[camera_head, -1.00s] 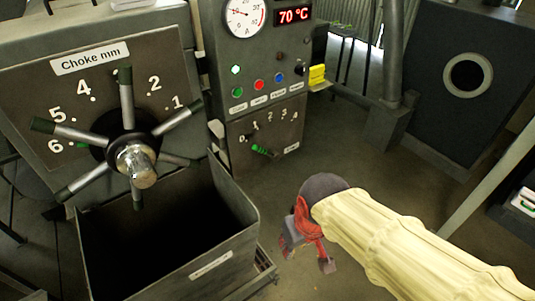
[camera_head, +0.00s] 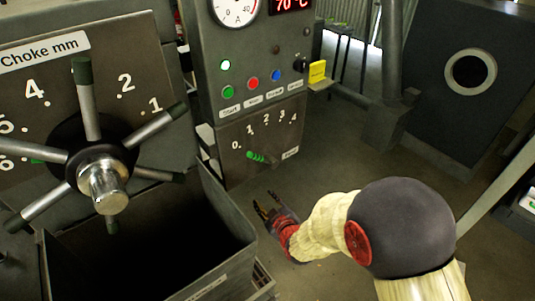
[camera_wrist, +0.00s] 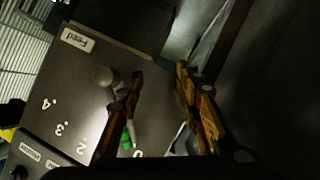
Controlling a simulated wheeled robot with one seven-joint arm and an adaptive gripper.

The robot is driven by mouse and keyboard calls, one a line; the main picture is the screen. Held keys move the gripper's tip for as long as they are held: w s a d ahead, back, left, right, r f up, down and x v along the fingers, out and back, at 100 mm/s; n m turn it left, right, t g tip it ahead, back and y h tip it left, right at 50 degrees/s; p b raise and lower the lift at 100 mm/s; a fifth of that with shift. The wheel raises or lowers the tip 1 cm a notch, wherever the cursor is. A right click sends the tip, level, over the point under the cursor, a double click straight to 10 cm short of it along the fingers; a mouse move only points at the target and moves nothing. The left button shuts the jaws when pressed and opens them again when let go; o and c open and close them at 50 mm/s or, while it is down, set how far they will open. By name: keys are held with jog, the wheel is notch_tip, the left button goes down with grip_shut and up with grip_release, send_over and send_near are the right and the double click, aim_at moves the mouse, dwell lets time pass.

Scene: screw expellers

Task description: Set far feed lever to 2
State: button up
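The feed lever (camera_head: 257,156) has a green grip and sits on the small grey panel marked 0 to 4 (camera_head: 283,138). Its grip points left, close to the 0 mark. In the wrist view the panel carries a "Feed" label (camera_wrist: 77,40), and the lever's green end (camera_wrist: 126,141) shows beside the left finger, which partly covers the lever. My gripper (camera_head: 272,206) is below the lever in the head view, with its fingers toward the panel. In the wrist view the gripper (camera_wrist: 160,100) is open, and nothing shows held between its fingers.
The choke handwheel (camera_head: 103,178) with several spokes stands at left, above an open dark bin (camera_head: 215,215).

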aim_at(257, 159)
jog(key=w+r+n+t+y, duration=0.2)
jog(key=w+r+t, duration=0.25)
jog(key=r, duration=0.65)
jog(key=x, duration=0.2)
jog(key=b+x, duration=0.1)
jog(key=x, duration=0.4)
jog(key=shift+s+a+r+b, duration=0.1)
jog(key=shift+s+a+b, duration=0.05)
jog(key=shift+a+b, duration=0.2)
jog(key=shift+c, duration=0.6)
jog(key=c, duration=0.7)
grip_shut()
